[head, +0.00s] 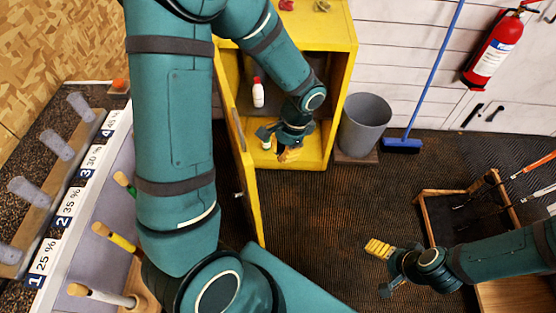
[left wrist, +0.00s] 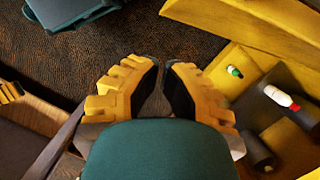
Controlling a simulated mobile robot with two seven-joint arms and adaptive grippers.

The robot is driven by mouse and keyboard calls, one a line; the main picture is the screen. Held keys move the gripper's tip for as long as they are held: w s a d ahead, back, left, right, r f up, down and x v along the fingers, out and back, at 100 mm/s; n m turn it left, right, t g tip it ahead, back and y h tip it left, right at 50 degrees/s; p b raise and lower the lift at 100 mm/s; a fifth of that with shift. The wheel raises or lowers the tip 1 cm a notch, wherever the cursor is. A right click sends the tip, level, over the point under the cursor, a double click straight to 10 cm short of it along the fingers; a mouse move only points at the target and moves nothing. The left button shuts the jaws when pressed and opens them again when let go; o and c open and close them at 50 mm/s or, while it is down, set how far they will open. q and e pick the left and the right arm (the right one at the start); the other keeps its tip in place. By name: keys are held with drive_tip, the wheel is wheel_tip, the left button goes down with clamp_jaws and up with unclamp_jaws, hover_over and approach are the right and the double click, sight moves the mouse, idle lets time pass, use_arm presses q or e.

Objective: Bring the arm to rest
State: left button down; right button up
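My left gripper (head: 287,154) is at the open front of the yellow cabinet (head: 345,40), pointing down. In the left wrist view its two ridged yellow fingers (left wrist: 161,70) stand slightly apart with nothing between them, so it is open and empty. My right gripper (head: 383,265) is low at the right, above the dark floor and left of the wooden rack. One yellow finger shows clearly. I cannot tell whether it is open or shut. I see nothing held in it.
A red-capped white bottle (head: 258,94) and a green-capped bottle (head: 266,142) stand in the cabinet, whose door (head: 246,180) is open. A grey bin (head: 364,122), blue broom (head: 402,145), fire extinguisher (head: 494,48) and wooden rack (head: 429,212) are right. The middle floor is clear.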

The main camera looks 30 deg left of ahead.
use_arm(q)
drive_tip(key=s+d+f+n+t+h, duration=0.2)
drive_tip(key=d+f+n, duration=0.2)
drive_tip(key=d+f, duration=0.3)
drive_tip(key=s+d+f+n+t+h, duration=0.2)
drive_tip(key=d+f+n+h, duration=0.1)
drive_tip(key=d+f, duration=0.4)
drive_tip(key=shift+s+d+f+n, duration=0.15)
drive_tip(key=shift+s+d+n, duration=0.2)
drive_tip(key=shift+d, duration=0.35)
